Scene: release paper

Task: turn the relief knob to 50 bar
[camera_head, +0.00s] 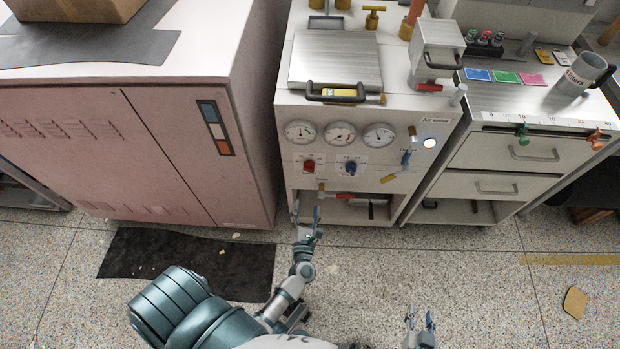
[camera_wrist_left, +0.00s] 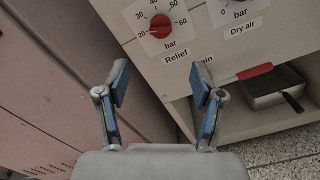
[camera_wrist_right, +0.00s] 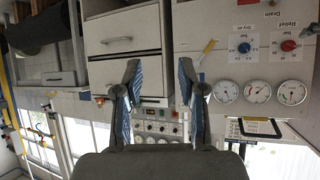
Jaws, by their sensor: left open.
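The red relief knob (camera_head: 309,166) is on the front panel of the grey machine, below the leftmost gauge. In the left wrist view the knob (camera_wrist_left: 160,26) sits in a scale marked 20 to 60 bar, above the word "Relief"; its pointer is too blurred to read surely. My left gripper (camera_head: 306,222) is open and empty, below and apart from the knob; its fingers (camera_wrist_left: 160,82) are spread in its wrist view. My right gripper (camera_head: 420,322) is open and empty, low in the head view. The right wrist view shows the panel upside down, with the red knob (camera_wrist_right: 289,45).
A blue "Dry air" knob (camera_head: 350,168) is right of the red one. Three round gauges (camera_head: 340,134) sit above. A red-handled drain valve (camera_wrist_left: 254,72) and an open shelf with a metal pan (camera_wrist_left: 275,92) are below. A pink cabinet (camera_head: 130,150) stands close on the left.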

